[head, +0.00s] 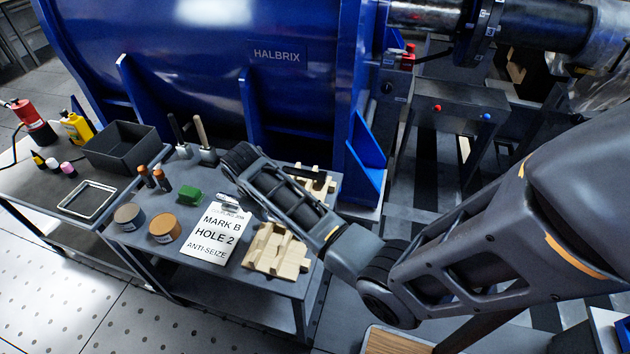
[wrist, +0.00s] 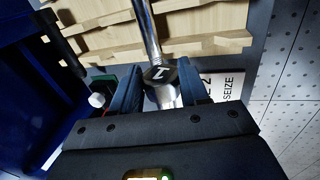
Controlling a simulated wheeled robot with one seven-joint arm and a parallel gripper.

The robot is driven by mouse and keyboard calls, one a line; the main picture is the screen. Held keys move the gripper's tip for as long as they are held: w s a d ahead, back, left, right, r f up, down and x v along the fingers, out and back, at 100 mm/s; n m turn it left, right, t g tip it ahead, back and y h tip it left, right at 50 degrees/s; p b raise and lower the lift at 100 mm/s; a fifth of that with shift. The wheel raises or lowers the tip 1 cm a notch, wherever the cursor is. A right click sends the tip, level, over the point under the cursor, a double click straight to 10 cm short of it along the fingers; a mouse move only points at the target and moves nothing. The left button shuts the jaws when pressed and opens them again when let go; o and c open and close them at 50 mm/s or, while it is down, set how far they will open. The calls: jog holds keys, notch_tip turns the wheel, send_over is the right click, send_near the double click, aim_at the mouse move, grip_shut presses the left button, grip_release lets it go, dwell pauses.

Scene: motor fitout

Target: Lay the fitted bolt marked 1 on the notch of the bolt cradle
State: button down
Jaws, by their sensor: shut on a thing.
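In the wrist view, my gripper (wrist: 157,84) is shut on a bolt (wrist: 162,73) with a dark head face marked with a white 1. The bright shank (wrist: 145,30) runs out past the fingers, toward the top edge of the picture. The pale wooden bolt cradle (wrist: 205,18) lies behind the shank; I cannot tell whether they touch. In the head view, stepped pale wood (head: 276,251) lies at the front right of the table, and another wooden piece (head: 325,178) holding a dark rod is partly hidden behind my arm. The held bolt cannot be made out there.
A job sheet (head: 216,233) reading MARK B, HOLE 2, ANTI-SEIZE lies left of the wood. Two round tins (head: 165,228), a green block (head: 190,199) and small bottles stand farther left. A black bin (head: 120,146) sits on the left table. The blue machine (head: 220,60) rises behind.

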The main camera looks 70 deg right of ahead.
jog(key=s+d+y, duration=0.1)
jog(key=s+d, duration=0.3)
jog(key=d, duration=0.3)
jog(key=s+d+f+y, duration=0.1)
jog(key=s+d, duration=0.3)
jog(key=d, duration=0.4)
jog(key=shift+s+y, duration=0.4)
jog(key=shift+r+p, duration=0.1)
jog(key=shift+p, duration=0.3)
jog(key=shift+f+b, duration=2.35)
jog(key=shift+f, duration=1.2)
jog(key=shift+f, duration=0.45)
jog(key=c, duration=0.9)
grip_release()
jog(key=o, duration=0.4)
jog(key=shift+s+a+f, duration=0.1)
jog(key=shift+a, duration=0.05)
